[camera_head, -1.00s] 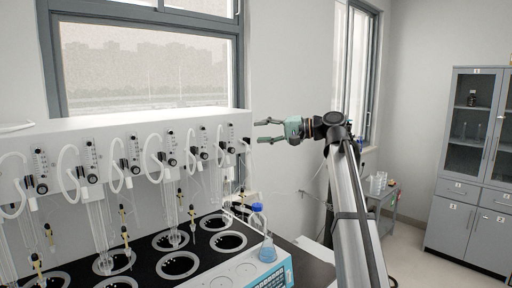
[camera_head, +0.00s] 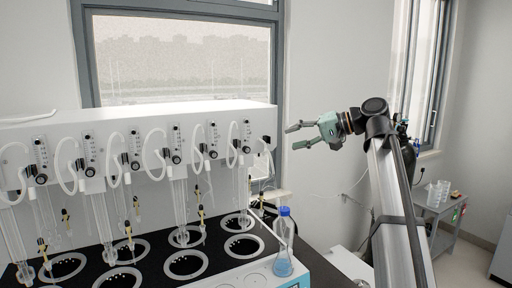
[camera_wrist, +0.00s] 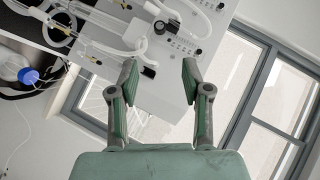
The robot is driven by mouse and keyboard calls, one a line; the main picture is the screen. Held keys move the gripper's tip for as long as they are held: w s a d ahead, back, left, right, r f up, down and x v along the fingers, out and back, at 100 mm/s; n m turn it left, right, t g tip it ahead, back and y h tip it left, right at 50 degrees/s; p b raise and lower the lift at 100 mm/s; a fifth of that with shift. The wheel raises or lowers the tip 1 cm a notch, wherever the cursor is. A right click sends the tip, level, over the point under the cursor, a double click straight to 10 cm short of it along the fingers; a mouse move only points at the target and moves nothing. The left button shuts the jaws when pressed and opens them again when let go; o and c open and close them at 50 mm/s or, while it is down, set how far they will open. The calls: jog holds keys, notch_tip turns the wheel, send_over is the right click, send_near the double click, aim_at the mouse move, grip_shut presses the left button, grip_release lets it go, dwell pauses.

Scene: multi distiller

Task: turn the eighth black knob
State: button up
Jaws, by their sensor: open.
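The white distiller (camera_head: 150,117) has a row of flow meters and small black knobs along its front. The rightmost meter's black knob (camera_head: 247,149) is near the distiller's right end, and a small black part (camera_head: 267,139) sits at the corner. I cannot tell which knob is the eighth. My gripper (camera_head: 291,138) is open and empty, just right of the distiller's right end, fingers pointing left. In the wrist view, the open fingers (camera_wrist: 158,72) are below a black knob (camera_wrist: 160,27) and another black part (camera_wrist: 197,51) on the white panel.
White tubes and glass condensers hang below the panel, over a black heating bench (camera_head: 213,254) with round wells. A blue-capped bottle (camera_head: 284,243) stands at the bench's right front. A grey cart (camera_head: 437,210) is at the right. Free space lies right of the distiller.

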aim_at(249, 150)
jog(key=p+x, duration=0.3)
jog(key=x, duration=1.1)
jog(key=shift+d, duration=0.1)
grip_shut()
